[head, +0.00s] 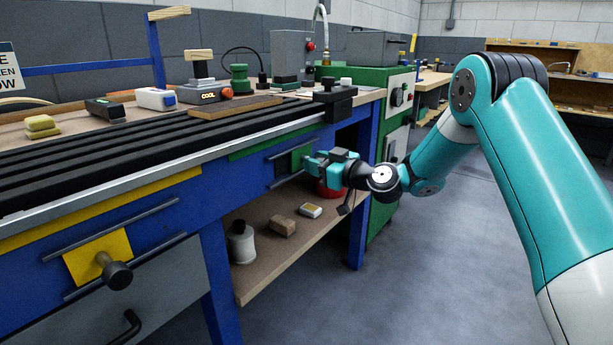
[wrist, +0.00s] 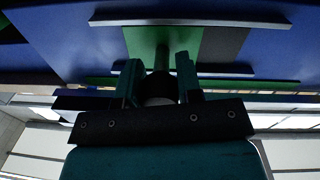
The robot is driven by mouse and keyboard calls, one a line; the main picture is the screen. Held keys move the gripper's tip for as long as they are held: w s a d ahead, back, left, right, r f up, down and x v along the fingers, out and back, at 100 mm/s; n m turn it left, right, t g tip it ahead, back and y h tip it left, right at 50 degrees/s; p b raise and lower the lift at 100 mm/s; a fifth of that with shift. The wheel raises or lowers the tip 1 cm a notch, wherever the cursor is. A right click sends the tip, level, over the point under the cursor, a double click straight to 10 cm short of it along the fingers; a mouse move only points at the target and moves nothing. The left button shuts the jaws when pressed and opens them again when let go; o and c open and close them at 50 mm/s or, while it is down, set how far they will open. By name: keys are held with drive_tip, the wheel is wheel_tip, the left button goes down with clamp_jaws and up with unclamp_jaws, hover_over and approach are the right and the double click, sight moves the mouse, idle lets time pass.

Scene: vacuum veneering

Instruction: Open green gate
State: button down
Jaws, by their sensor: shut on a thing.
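The green gate (head: 296,160) is a small green plate between two dark rails on the blue front of the bench, at the right end. A dark patch shows beside the plate, on its left in the head view. In the wrist view the green gate (wrist: 188,40) fills the upper middle, and its round knob (wrist: 160,88) sits between my fingers. My gripper (head: 316,163) is at the front of the gate, shut on this knob; it also shows in the wrist view (wrist: 159,80). The fingers partly hide the knob.
A yellow gate (head: 92,256) with a dark knob sits between rails at the left. Below, a shelf (head: 262,262) holds a white bottle (head: 242,242), a brown block (head: 283,227) and a red round thing (head: 328,189). Grey floor (head: 420,270) is clear at right.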

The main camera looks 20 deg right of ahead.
drive_tip(key=shift+w+d, duration=0.25)
drive_tip(key=shift+d, duration=0.15)
drive_tip(key=c, duration=0.8)
unclamp_jaws()
drive_tip(key=b+v, duration=0.5)
drive_tip(key=v, duration=1.2)
drive_tip(key=shift+s+d, duration=0.1)
drive_tip(key=shift+s, duration=0.1)
